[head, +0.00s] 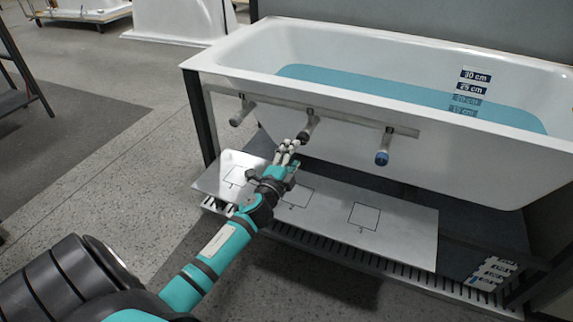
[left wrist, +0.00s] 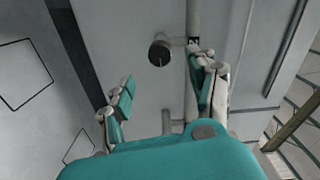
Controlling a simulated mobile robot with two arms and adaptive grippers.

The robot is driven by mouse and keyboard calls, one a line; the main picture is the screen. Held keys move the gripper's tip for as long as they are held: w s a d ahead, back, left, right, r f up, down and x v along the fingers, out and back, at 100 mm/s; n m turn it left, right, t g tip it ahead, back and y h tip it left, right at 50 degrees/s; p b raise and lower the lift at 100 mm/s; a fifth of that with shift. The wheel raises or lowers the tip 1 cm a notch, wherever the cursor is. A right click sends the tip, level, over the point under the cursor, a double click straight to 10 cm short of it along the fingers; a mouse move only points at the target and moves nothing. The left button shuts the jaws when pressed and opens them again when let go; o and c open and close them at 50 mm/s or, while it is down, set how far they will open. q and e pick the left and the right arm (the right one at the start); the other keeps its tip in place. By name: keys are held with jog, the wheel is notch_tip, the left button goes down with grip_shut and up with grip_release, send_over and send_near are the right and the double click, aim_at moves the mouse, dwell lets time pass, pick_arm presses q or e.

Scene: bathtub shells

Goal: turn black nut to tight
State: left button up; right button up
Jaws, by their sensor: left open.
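The black nut (head: 303,137) sits on the end of the middle stub pipe under the tub's rim. In the left wrist view the black nut (left wrist: 159,53) shows as a dark round end on a short grey pipe. My left gripper (head: 290,146) is just in front of and slightly left of the nut in the head view. In the left wrist view its fingers (left wrist: 166,75) are spread, with the nut beyond the tips and between their lines. Nothing is held. I cannot tell whether a fingertip touches the nut. My right gripper is not in view.
The white bathtub (head: 450,150) holds blue water. A grey-ended stub (head: 236,121) is on the left of the rail (head: 345,117), a blue-ended one (head: 382,158) on the right. A pale board (head: 405,222) with outlined squares lies below. The floor at left is open.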

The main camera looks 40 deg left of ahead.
pick_arm(q)
jog(key=shift+v, duration=2.25)
